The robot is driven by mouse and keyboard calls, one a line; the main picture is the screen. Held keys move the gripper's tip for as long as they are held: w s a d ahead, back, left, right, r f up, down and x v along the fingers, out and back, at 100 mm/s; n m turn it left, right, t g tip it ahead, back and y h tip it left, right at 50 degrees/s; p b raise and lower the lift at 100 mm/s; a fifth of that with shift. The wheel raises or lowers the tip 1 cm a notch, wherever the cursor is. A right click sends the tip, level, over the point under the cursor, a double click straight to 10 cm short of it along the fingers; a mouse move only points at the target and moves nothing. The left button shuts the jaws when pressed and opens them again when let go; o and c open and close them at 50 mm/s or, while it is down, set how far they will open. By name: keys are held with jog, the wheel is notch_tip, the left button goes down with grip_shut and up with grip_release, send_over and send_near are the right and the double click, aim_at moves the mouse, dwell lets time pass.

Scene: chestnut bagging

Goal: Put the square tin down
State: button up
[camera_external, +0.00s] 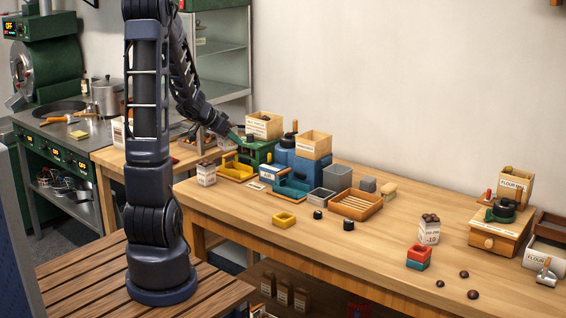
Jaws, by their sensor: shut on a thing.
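My gripper (238,137) is at the left part of the long wooden table, above and just left of the green machine (258,152). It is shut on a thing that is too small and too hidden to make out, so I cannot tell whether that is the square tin. Red and teal square pieces (418,257) are stacked at the front right.
A blue machine (304,169) with a wooden hopper (313,145) stands right of the green one. Loose chestnuts (463,274) lie front right.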

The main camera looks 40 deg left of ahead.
notch_tip(320, 180, up, 9)
jog(key=shift+f, duration=0.1)
jog(key=shift+w+d, duration=0.2)
jog(key=shift+w, duration=0.05)
jog(key=w+d+m+g+h, duration=0.1)
jog(key=w+d+m+h, duration=0.25)
jog(key=w+d, duration=0.65)
jog(key=m+g+h, duration=0.4)
jog(key=m+g, duration=0.4)
jog(key=m, duration=0.4)
send_over(409, 216)
jog(key=shift+y, duration=0.25)
notch_tip(409, 216, down, 23)
jog(key=shift+f, duration=2.3)
jog(key=shift+f, duration=0.15)
